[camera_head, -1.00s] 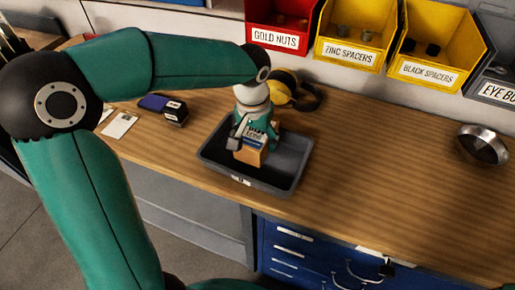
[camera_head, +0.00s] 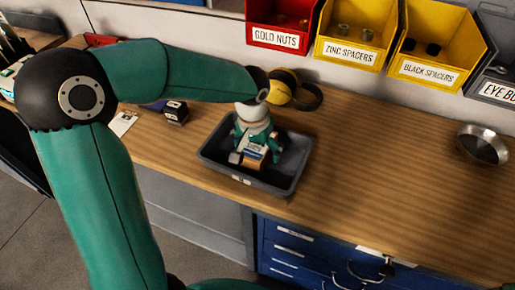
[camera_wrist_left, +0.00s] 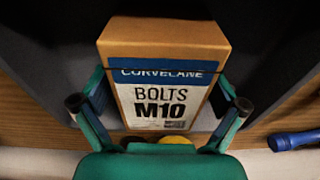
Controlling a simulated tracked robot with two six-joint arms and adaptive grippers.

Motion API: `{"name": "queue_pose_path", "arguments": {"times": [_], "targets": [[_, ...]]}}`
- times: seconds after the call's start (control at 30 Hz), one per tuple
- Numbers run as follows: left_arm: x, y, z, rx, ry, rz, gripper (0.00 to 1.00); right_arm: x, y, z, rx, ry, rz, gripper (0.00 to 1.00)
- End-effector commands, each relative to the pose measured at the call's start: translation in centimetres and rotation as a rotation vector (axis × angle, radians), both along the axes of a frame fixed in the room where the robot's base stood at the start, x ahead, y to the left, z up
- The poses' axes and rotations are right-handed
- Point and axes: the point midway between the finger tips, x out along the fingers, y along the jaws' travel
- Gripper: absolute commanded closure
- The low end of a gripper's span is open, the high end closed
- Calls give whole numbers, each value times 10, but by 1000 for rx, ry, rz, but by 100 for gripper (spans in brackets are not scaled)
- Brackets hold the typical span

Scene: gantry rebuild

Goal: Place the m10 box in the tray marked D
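The m10 box (camera_head: 252,162) is a small brown carton with a blue and white label. Its "BOLTS M10" lettering reads clearly in the left wrist view (camera_wrist_left: 162,98). My left gripper (camera_head: 256,147) reaches down over it inside the dark grey tray (camera_head: 291,172), with one finger against each side of the box. The gripper also shows in the left wrist view (camera_wrist_left: 163,88), shut on the box. I cannot tell whether the box touches the tray floor. The tray's white front tag is too small to read. My right gripper is out of view.
A dark box (camera_head: 176,112) and a white card (camera_head: 123,123) lie left of the tray. Yellow ear defenders (camera_head: 284,87) lie behind it. A metal bowl (camera_head: 482,146) stands at the right. Labelled bins (camera_head: 357,30) line the back. The bench right of the tray is clear.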

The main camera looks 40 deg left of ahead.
Motion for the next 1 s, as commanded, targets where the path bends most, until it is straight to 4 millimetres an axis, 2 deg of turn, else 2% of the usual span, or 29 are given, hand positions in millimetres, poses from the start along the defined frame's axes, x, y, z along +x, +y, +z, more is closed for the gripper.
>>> {"name": "queue_pose_path", "arguments": {"times": [0.37, 0.57, 0.8, 1.0], "targets": [[0, 0, 7, 0, -2, 1, 3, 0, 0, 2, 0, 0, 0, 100], [-4, -1, 38, 0, -7, 0, 3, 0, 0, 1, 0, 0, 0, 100], [-10, -2, 87, 0, -6, 1, 3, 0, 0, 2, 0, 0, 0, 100], [-14, -2, 114, 0, -3, 1, 3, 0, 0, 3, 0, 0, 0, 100]]}}
